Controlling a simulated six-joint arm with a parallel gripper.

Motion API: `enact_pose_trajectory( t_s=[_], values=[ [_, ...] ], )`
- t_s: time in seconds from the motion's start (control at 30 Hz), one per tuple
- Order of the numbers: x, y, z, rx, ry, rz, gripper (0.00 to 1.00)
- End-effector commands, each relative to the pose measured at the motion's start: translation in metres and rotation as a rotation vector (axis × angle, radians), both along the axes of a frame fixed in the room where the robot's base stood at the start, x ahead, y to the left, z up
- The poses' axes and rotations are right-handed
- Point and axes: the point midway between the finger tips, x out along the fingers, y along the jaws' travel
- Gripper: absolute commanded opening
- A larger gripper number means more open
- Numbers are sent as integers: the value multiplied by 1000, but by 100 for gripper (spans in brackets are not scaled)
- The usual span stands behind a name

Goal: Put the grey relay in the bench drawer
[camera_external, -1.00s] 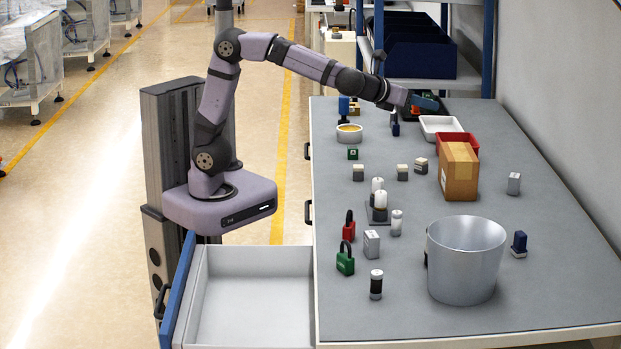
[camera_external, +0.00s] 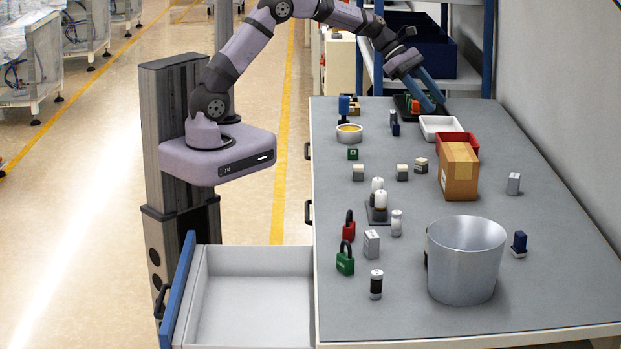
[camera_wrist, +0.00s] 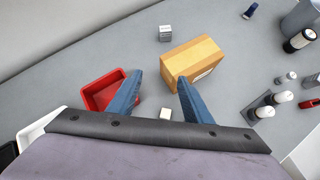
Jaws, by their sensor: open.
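A small upright grey block (camera_external: 513,183) stands right of the cardboard box; it also shows in the wrist view (camera_wrist: 166,33). A similar light grey block (camera_external: 371,244) stands beside the green padlock (camera_external: 345,260). I cannot tell for certain which is the grey relay. The bench drawer (camera_external: 250,262) is pulled out at the bench's left front and its visible floor is bare. My gripper (camera_external: 438,104) is open above the far end of the bench, tilted downward. In the wrist view its blue fingers (camera_wrist: 160,76) are apart with nothing between them.
The cardboard box (camera_external: 460,172), red bin (camera_external: 470,140) and white tray (camera_external: 436,123) stand near the gripper. A large metal bucket (camera_external: 465,262) stands at the front right. Several small blocks, candles and padlocks lie along the left half. The right strip is mostly clear.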

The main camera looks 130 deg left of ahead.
Motion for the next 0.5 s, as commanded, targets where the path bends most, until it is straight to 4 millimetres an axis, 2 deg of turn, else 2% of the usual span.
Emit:
enact_pose_trajectory(
  t_s=[0.1,0.27,0.4,0.5],
  values=[
    [-27,-6,-3,-57,46,-56,45],
    [-57,-16,-9,-126,93,-117,45],
    [-57,-20,-57,-140,96,-125,45],
    [-57,-20,-85,-136,94,-124,45]
  ],
)
